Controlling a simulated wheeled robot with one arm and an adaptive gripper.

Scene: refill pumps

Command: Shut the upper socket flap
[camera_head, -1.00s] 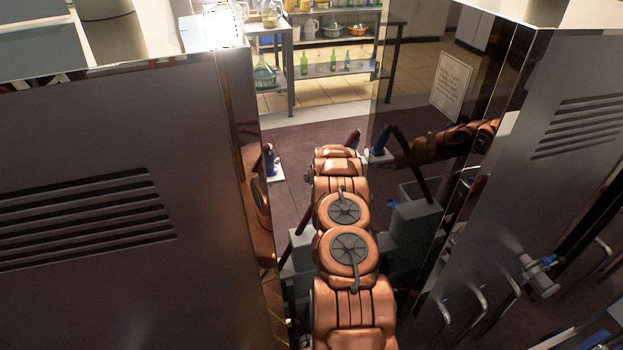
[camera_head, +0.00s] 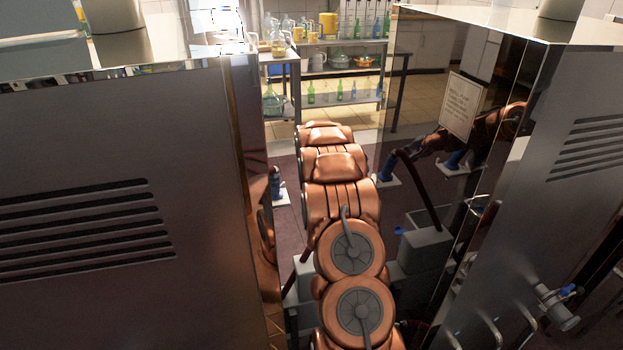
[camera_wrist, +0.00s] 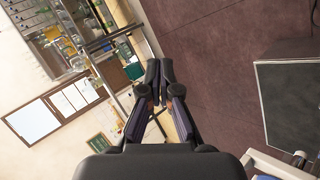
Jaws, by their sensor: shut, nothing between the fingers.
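I cannot make out the upper socket flap in either view. My gripper (camera_wrist: 160,72) shows in the wrist view with its two dark fingers together and nothing between them. It points over open floor and towards distant shelving, touching nothing that I can see. In the head view my copper arm reaches forward between two tall metal cabinets, and its end hides the gripper.
Metal cabinets stand close on the left (camera_head: 90,190) and right (camera_head: 560,120). The right one carries a paper notice (camera_head: 462,107). Shelving (camera_head: 340,95) with bottles stands beyond. A dark panel (camera_wrist: 290,105) is at the right of the wrist view. Dark red floor lies between.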

